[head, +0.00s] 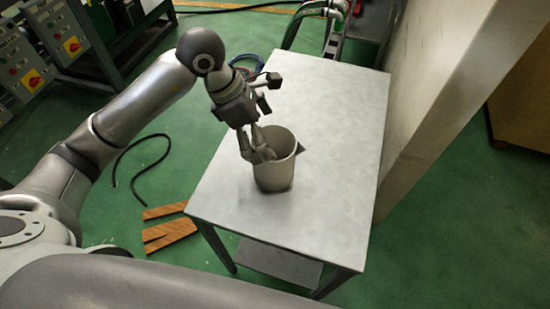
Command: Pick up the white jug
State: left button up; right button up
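The white jug (275,178) stands upright on the light grey table, toward its near left part. Its top is open, and a small dark pointed part sticks out at the right of its rim. My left gripper (257,156) reaches down to the left side of the jug's rim. One finger shows outside the left wall and the other overlaps the jug's opening. I cannot tell whether the fingers press on the wall or stand apart from it. My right gripper is not in view.
The table top (335,120) is bare around the jug. A pale wall or pillar (450,90) stands close along its right side. A black cable (135,160) and wooden planks (165,230) lie on the green floor at left. Control boxes (60,35) stand at the upper left.

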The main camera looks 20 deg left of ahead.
aim_at(276, 175)
pick_arm(q)
jog(key=x, duration=0.2)
jog(key=p+x, duration=0.1)
jog(key=x, duration=0.3)
jog(key=shift+s+f, duration=0.25)
jog(key=shift+f, duration=0.05)
jog(key=c, duration=0.9)
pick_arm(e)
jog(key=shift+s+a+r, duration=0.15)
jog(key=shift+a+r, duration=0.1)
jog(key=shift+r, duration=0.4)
pick_arm(q)
jog(key=shift+r, duration=0.15)
